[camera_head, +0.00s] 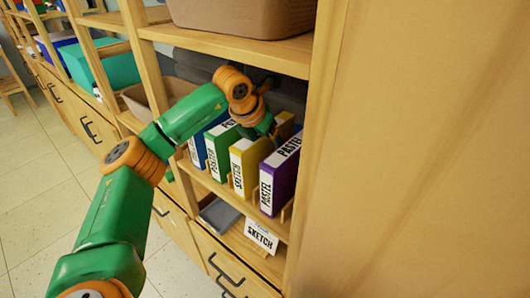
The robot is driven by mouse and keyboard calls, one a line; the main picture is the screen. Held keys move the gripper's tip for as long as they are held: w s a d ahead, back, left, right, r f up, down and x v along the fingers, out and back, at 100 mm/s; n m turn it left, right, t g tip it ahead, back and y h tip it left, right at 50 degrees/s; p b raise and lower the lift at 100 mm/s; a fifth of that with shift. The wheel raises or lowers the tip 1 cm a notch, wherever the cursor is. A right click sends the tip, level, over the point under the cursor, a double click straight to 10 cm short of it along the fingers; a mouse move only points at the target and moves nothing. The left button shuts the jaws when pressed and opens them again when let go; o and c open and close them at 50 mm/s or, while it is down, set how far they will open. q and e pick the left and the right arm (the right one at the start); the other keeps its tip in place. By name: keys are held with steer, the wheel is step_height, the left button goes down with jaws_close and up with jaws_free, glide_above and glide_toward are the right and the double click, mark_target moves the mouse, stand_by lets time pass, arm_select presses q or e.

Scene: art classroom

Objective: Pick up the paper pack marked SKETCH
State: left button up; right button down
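The yellow pack (248,160) with SKETCH on its white label stands upright on a shelf. It is between the green POSTER pack (217,152) and the purple PASTEL pack (283,178). My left arm reaches in from the left, and my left gripper (273,130) is at the top of the yellow pack, toward its back. The fingers are small and partly hidden by the wrist and the packs, so I cannot tell whether they are open or touch the pack. My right gripper is out of view.
A blue pack (197,148) stands left of the green one. The shelf above holds a brown bin (245,15). A tall wooden side panel (420,150) closes off the right. A SKETCH sign (261,236) and a dark grey flat item (218,216) are below the packs.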

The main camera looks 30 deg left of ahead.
arm_select(q)
steer(key=shift+f, duration=0.2)
jaws_close()
stand_by(1.4)
